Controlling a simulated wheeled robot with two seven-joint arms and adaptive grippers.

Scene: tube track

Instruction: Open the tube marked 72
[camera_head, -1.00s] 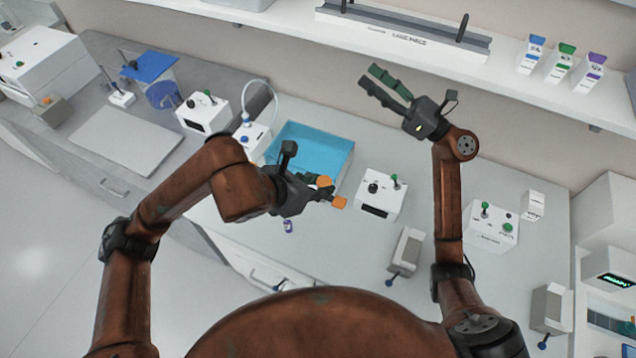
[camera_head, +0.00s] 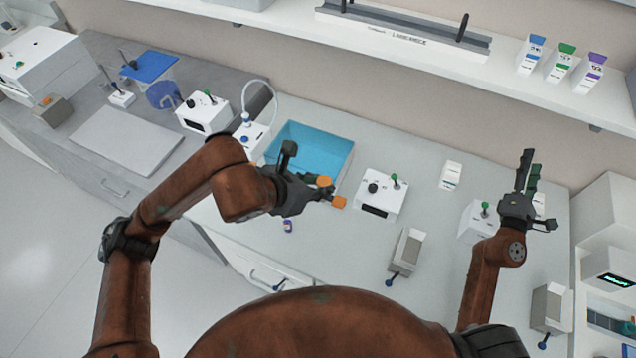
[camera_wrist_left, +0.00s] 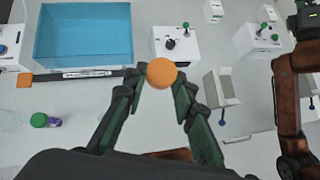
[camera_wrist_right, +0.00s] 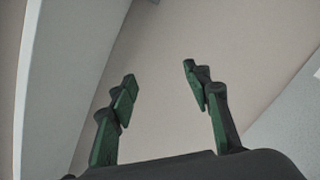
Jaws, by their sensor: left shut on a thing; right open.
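My left gripper (camera_head: 328,192) is shut on a capped tube above the bench, in front of the blue tray. The tube's round orange cap (camera_wrist_left: 161,73) shows between the fingertips in the left wrist view; its body is mostly hidden.
The blue tray (camera_head: 340,160) stands behind my left gripper. A white device with a green knob (camera_head: 378,198) and a grey block (camera_head: 407,252) lie between the arms. A small purple item (camera_head: 287,226) lies near the front edge. A white box (camera_head: 451,176) stands farther back.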

